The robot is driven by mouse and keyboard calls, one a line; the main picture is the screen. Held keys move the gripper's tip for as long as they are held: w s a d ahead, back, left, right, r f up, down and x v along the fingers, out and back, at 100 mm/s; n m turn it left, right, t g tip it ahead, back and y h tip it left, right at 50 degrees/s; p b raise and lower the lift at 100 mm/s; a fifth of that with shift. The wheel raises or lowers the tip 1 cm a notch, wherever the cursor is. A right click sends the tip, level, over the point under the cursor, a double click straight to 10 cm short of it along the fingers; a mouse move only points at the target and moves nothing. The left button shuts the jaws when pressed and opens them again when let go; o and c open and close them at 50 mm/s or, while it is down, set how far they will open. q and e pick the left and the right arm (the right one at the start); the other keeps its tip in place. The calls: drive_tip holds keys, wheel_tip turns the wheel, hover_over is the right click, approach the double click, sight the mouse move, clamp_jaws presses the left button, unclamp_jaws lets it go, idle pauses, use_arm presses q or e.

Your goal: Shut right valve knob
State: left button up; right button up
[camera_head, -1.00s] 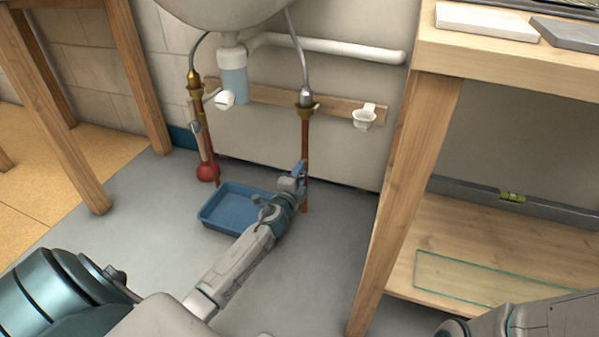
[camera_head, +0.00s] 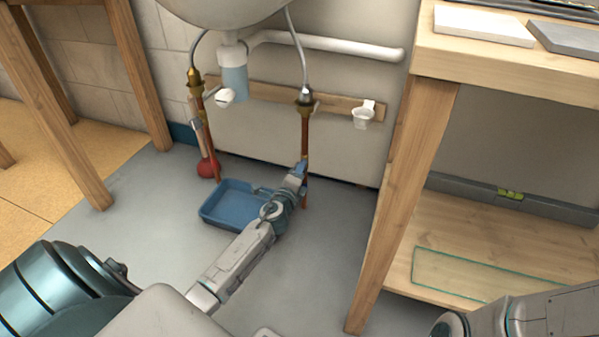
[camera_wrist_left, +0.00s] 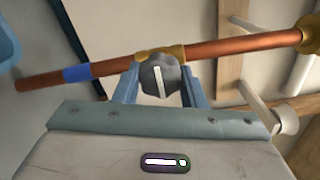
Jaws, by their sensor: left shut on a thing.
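The right valve knob (camera_wrist_left: 160,76) is a dark grey round knob with a white stripe, set in a brass body on the right copper pipe (camera_wrist_left: 224,46). The pipe also shows in the head view (camera_head: 305,135). My left gripper (camera_wrist_left: 159,84) is shut on the knob, with one blue finger on each side of it. In the head view my left gripper (camera_head: 300,172) is at the lower part of the right pipe and hides the knob. In the head view only links of my right arm show, at the lower right; its gripper is out of view.
A blue tray (camera_head: 212,215) lies on the floor left of my left forearm. A wooden workbench (camera_head: 400,200) stands to the right. A white cup holder (camera_head: 363,116) hangs on the wooden rail.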

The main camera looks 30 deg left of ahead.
use_arm(q)
drive_tip(key=o, duration=1)
drive_tip(key=p+v, duration=0.1)
drive_tip(key=v, duration=0.9)
drive_tip(key=shift+s, duration=0.4)
drive_tip(key=shift+f, duration=0.1)
